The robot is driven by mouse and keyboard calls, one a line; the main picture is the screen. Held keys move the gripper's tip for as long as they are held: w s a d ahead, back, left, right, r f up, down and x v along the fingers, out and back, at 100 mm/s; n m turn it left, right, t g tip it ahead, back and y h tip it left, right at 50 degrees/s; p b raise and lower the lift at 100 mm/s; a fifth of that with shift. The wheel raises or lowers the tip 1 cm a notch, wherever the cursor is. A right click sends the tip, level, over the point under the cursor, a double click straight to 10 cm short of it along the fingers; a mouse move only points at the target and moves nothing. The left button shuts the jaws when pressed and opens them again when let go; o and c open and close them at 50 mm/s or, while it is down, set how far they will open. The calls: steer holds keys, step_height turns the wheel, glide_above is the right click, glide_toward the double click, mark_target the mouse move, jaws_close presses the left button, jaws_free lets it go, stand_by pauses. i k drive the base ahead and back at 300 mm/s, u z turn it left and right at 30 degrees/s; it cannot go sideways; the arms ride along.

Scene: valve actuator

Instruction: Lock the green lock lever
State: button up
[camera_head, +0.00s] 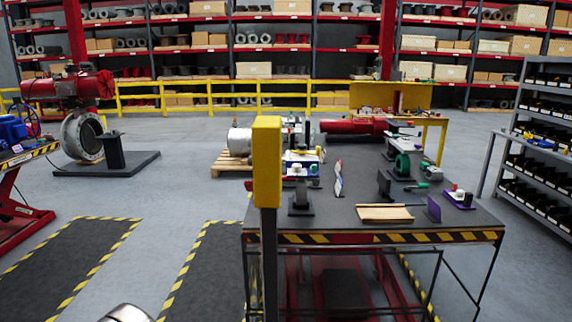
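Several small devices stand on a dark worktable (330,222) right of centre. A small green handle-like piece (417,186) lies low near the middle right of the tabletop. A green round part (403,164) sits just behind it on a grey fixture. Both are small, and I cannot tell which, if either, is the lock lever, or its position. My gripper is not in view. A rounded silver shape shows at the bottom edge, but I cannot tell what it is.
A yellow-topped post (267,160) stands before the table's left end and hides part of it. A wooden tray (384,213) and purple plate (433,208) are near the front edge. A bin shelf (545,150) stands right.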

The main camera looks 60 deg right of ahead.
mark_target(313, 167)
steer(key=u, duration=0.75)
steer(key=k, duration=1.05)
steer(key=z, duration=1.25)
steer(key=i, duration=1)
steer(key=z, duration=0.1)
